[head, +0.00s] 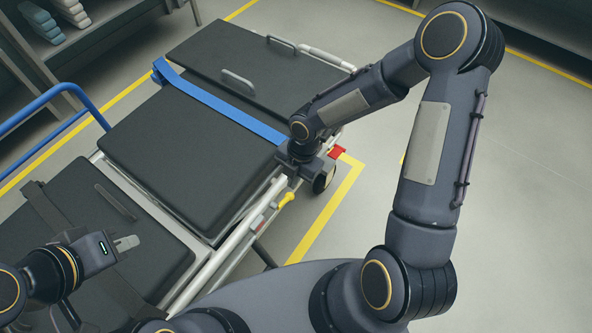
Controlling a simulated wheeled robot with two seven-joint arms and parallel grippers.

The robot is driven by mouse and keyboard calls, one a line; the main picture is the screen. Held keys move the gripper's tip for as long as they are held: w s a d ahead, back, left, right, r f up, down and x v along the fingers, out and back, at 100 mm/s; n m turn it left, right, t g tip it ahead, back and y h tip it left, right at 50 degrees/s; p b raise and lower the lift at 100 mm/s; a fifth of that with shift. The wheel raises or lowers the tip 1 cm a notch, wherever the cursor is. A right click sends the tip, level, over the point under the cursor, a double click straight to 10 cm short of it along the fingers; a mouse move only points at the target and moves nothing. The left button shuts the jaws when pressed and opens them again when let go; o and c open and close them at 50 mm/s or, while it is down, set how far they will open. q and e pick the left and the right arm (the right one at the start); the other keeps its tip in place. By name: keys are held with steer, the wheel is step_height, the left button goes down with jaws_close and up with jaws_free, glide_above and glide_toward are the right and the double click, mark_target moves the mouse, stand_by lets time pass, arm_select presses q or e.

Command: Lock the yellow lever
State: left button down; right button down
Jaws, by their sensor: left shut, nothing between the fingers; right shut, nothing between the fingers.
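The yellow lever (287,199) sits on the side rail of a stretcher (185,150), on the side near my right arm. It is small, and I cannot tell its exact setting. My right gripper (291,178) points down over the rail just above the lever in the picture; its fingertips are largely hidden by the wrist, and I cannot tell whether it touches the lever. It is shut and empty. My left gripper (127,243) is shut and empty above the lower left part of the stretcher, well away from the lever.
A blue strap (215,103) crosses the black pads. A red part (336,152) and a wheel (325,178) are close to my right gripper. A blue rail (60,100) stands at the left, near shelves (75,40). The floor right of the stretcher is clear.

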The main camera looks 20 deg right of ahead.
mark_target(289, 197)
steer(key=x, duration=0.4)
steer(key=w+x, duration=0.1)
steer(key=x, duration=0.1)
steer(key=shift+d+b, duration=0.25)
steer(key=shift+b, duration=0.05)
steer(key=shift+w+f, duration=0.15)
steer(key=shift+f, duration=0.35)
